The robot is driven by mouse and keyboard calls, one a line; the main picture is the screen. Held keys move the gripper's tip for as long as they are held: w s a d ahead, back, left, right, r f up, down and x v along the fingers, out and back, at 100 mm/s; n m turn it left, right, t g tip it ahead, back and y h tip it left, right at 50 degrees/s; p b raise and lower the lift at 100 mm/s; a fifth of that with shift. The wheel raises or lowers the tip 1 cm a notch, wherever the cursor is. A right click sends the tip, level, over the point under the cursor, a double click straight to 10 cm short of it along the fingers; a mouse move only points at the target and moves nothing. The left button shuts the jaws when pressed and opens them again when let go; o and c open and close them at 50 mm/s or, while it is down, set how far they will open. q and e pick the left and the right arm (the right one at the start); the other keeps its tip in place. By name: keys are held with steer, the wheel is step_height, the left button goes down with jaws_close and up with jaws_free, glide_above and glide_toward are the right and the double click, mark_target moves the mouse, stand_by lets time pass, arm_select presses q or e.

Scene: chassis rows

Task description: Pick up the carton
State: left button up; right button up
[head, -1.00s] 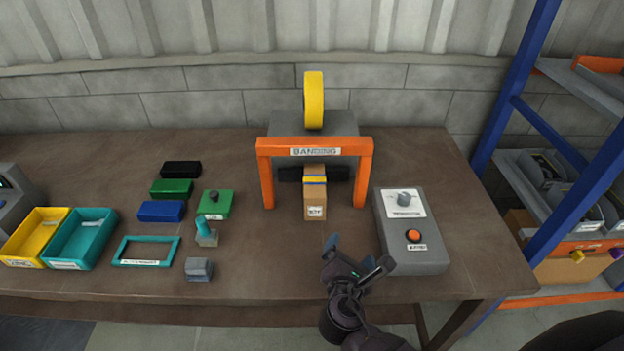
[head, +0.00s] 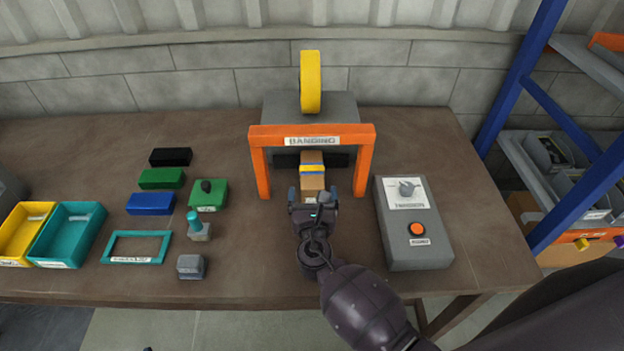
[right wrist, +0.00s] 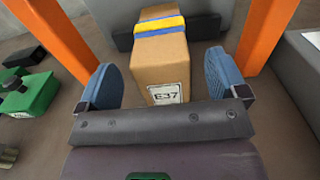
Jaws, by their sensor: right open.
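The brown carton (head: 312,180) stands under the orange arch of the banding machine (head: 314,131), with a yellow and a blue band around it. In the right wrist view the carton (right wrist: 160,65) shows a white label reading E37 on its near end. My right gripper (head: 313,192) is open at the near end of the carton. In the right wrist view its two blue finger pads (right wrist: 162,85) stand apart, one on each side of the carton's near end, with gaps visible. My left gripper is not in view.
A grey control box (head: 413,235) with a knob and an orange button stands right of the arch. Left are small blocks, a teal frame (head: 136,247), a teal bin (head: 68,235) and a yellow bin (head: 23,235).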

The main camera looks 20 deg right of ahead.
mark_target(312, 178)
steer(key=x, duration=0.5)
steer(key=shift+f, duration=0.1)
steer(key=c, duration=1.2)
steer(key=shift+c, duration=0.9)
